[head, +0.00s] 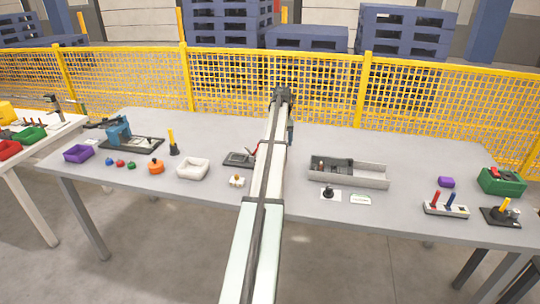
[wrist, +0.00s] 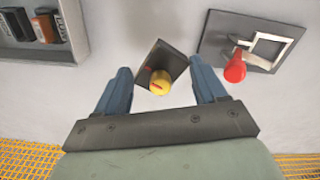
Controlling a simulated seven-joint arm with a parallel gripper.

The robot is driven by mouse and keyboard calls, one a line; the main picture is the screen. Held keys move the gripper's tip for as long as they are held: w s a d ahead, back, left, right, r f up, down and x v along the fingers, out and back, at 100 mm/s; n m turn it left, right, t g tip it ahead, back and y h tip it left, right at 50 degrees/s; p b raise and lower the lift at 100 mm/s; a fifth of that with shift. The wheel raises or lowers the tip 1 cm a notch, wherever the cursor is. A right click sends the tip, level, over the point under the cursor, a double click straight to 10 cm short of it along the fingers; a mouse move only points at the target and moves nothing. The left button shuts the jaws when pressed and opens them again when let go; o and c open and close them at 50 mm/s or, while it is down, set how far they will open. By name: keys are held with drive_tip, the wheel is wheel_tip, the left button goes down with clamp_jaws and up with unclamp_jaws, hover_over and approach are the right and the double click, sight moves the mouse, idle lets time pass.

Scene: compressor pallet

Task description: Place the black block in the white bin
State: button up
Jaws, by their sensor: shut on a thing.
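In the wrist view, the black block (wrist: 165,57) sits between the two blue fingers of my gripper (wrist: 160,80). My gripper is shut on it. A yellow round knob with a red mark shows at the block's near end. Whether the block touches the table cannot be told.
A dark plate with a red knob (wrist: 235,68) and a pale square frame lies close right of my gripper. A grey tray (head: 375,180) with dark parts is on the other side. A small whitish piece (head: 237,181) lies between bin and arm. Yellow mesh fencing (head: 330,95) runs behind the table.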

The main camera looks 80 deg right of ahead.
drive_tip(key=d+n, duration=0.2)
drive_tip(key=d, duration=0.4)
drive_tip(key=shift+w+a+f+n, duration=0.1)
drive_tip(key=shift+f+n, duration=0.45)
drive_tip(key=shift+f, duration=1)
drive_tip(key=shift+w+a+f+n, duration=0.15)
drive_tip(key=shift+f+n, duration=0.45)
drive_tip(key=shift+f, duration=0.9)
drive_tip(key=shift+w+d+f+n, duration=0.1)
drive_tip(key=shift+f+n, duration=0.45)
drive_tip(key=shift+f, duration=1)
drive_tip(key=o, duration=1.2)
drive_tip(key=shift+f, duration=0.1)
wheel_tip(320, 180, up, 12)
drive_tip(key=shift+f, duration=0.2)
drive_tip(key=shift+r, duration=0.35)
drive_tip(key=c, duration=0.5)
